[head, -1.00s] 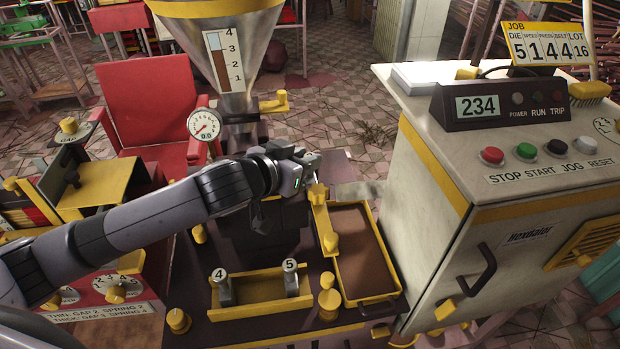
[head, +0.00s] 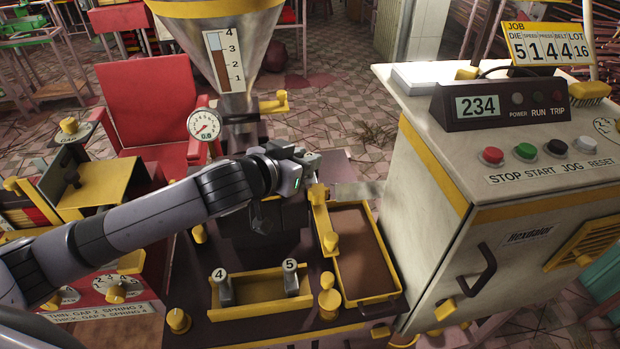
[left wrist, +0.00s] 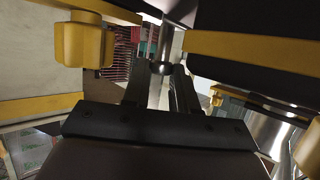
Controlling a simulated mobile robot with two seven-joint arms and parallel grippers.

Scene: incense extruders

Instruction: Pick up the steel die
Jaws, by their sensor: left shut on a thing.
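My left gripper (head: 308,158) is in front of the dark machine body below the hopper, above the yellow two-place rack (head: 258,308). In the left wrist view its two dark fingers (left wrist: 162,82) are shut on a shiny steel cylindrical piece, the steel die (left wrist: 166,66), at the top middle. In the head view the arm and wrist hide that piece. Two grey pieces with round white tags stand in the rack, number 4 (head: 225,292) on the left and number 5 (head: 291,282) on the right. My right gripper is not in view.
A brown-filled yellow tray (head: 397,294) lies right of the rack, with a yellow-handled bar (head: 323,218) along its left side. A white control cabinet (head: 440,235) stands further right. A job card (head: 548,42) reads die 5.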

